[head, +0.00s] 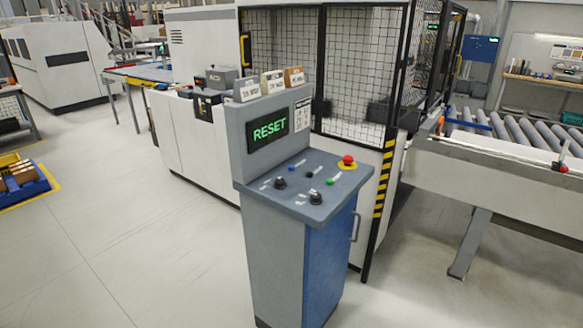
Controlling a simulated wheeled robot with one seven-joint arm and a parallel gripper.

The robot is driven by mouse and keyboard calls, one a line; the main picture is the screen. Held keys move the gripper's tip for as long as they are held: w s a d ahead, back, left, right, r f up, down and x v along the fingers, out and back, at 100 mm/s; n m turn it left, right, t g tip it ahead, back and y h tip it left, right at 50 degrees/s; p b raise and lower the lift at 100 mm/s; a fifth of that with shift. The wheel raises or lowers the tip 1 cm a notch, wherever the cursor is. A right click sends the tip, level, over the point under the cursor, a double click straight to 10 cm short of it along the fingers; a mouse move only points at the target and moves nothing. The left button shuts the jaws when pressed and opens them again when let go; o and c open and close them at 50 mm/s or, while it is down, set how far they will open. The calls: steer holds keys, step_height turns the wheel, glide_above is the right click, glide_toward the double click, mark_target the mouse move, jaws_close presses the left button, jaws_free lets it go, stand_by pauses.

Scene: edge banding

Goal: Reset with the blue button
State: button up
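A control console (285,245) with grey sides and a blue front stands in the middle of the head view. Its screen (268,130) shows RESET in green letters. A red mushroom button (347,161) on a yellow base is at the far right. Two black knobs, one at left (280,183) and one at the near edge (315,197), are also on the panel. My gripper is not in view.
A mesh safety cage (360,75) with a yellow-black striped post (382,185) stands behind the console. A roller conveyor (515,130) is at the right. A blue crate (22,182) sits on the floor at the left. The floor left of the console is clear.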

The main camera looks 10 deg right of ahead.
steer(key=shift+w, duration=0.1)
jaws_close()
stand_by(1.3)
